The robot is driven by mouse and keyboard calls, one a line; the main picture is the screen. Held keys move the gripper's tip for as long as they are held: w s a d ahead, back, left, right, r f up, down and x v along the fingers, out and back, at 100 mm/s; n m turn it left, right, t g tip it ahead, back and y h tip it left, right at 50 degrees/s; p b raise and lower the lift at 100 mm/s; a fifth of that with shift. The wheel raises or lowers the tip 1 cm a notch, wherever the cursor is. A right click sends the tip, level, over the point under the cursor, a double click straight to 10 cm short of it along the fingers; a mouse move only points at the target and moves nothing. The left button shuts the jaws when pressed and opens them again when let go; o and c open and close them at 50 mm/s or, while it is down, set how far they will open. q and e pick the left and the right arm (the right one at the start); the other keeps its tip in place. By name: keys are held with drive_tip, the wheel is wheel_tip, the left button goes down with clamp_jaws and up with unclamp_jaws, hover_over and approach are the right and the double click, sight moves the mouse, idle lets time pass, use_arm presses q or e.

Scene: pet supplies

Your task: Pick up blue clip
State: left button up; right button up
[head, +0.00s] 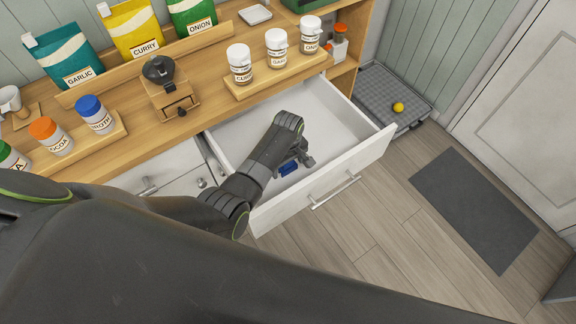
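A small blue clip (288,168) lies inside the open white drawer (350,160), near its front. My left gripper (299,158) reaches down into the drawer, right beside and above the clip. The arm hides part of the gripper and the drawer floor, so I cannot tell whether the fingers are open or touch the clip. My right gripper is not in view.
The wooden counter above holds a coffee grinder (168,88), white spice jars (277,48), more jars (93,114) and spice bags (135,30). A grey tray with a yellow ball (398,107) and a dark mat (474,208) lie on the floor at right.

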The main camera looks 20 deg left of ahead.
use_arm(q)
drive_tip(key=c, duration=1)
